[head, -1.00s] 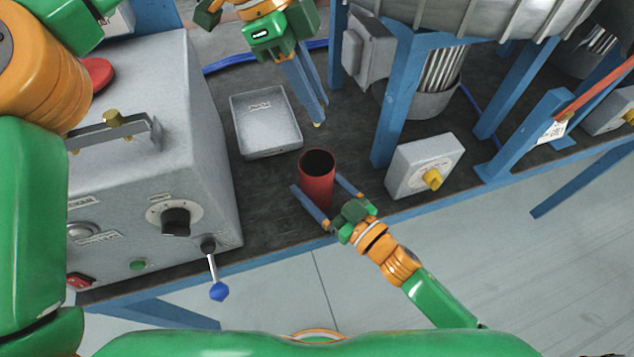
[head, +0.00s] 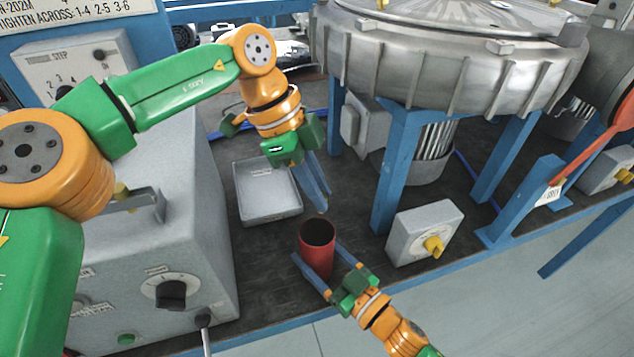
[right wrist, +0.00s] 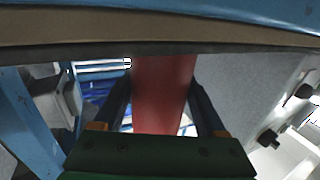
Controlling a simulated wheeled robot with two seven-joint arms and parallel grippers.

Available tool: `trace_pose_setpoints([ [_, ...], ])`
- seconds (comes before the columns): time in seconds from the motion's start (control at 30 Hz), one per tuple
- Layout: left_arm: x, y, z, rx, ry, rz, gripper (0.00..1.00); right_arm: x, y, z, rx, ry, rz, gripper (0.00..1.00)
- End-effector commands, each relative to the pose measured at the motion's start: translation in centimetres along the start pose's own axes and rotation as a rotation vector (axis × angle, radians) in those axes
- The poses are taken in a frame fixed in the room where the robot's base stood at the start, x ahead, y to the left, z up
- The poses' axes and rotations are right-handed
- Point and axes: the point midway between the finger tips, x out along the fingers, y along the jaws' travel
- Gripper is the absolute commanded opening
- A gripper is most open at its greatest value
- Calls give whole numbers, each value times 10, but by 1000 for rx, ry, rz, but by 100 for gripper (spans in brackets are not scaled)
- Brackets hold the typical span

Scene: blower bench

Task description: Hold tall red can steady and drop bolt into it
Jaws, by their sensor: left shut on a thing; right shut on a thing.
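The tall red can (head: 318,262) stands upright on the dark bench top, its open mouth facing up. My right gripper (head: 316,255) is shut on it, one finger on each side. In the right wrist view the red can (right wrist: 163,95) fills the space between the two dark fingers. My left gripper (head: 322,209) points down just behind and above the can's rim, apart from it. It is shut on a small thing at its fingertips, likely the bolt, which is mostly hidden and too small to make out. The can's inside is dark.
A grey tray (head: 243,217) lies behind and left of the can. A large grey control box (head: 200,262) stands at the left. A small box with a yellow knob (head: 405,240) and the blower's blue legs (head: 398,165) are at the right. The bench's front edge is close.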

Motion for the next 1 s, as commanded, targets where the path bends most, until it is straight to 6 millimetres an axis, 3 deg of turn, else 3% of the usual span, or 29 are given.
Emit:
trace_pose_setpoints([
  [0.17,0,0,0,0,0,0,0,0,0,0,0,0,0,17],
  [0.2,0,0,0,0,0,0,23,0,0,0,0,0,0,17],
  [0.33,0,0,0,0,0,0,55,0,0,0,0,0,0,17],
  [0.67,-5,-1,0,-1,0,-3,55,0,0,0,0,0,0,17],
  [0.87,-51,-1,-1,-2,3,-6,55,0,0,0,0,0,0,17],
  [1.0,-68,-1,0,-2,-1,-3,55,0,0,0,0,0,0,17],
])
